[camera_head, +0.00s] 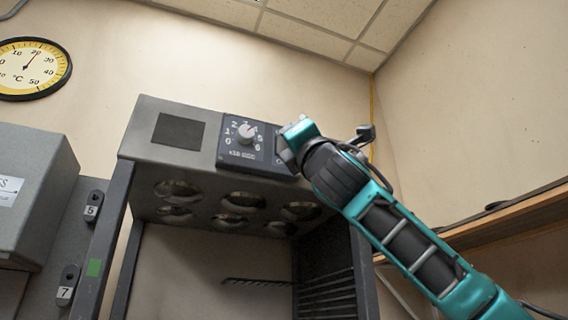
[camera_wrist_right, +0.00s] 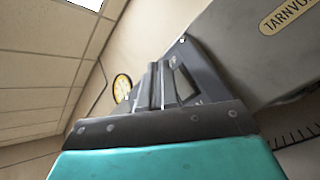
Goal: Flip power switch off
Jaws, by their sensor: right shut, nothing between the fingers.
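The grey machine (camera_head: 160,185) has a dark control panel (camera_head: 232,158) on its front, with a numbered round dial (camera_head: 247,132). The panel's right part is mostly covered by my right gripper (camera_head: 284,152), so I cannot make out the power switch or its position in the head view. In the right wrist view my right gripper (camera_wrist_right: 156,84) has its fingers together with nothing between them, close to the dark panel (camera_wrist_right: 204,72). I cannot tell whether the fingers touch the panel or the switch. My left gripper is out of view.
A yellow thermometer (camera_head: 33,68) hangs on the wall at upper left. A grey box (camera_head: 35,185) stands at the left. Several round openings line the machine's underside. A wooden shelf (camera_head: 515,222) is at the right, behind my right arm. The wall above the machine is clear.

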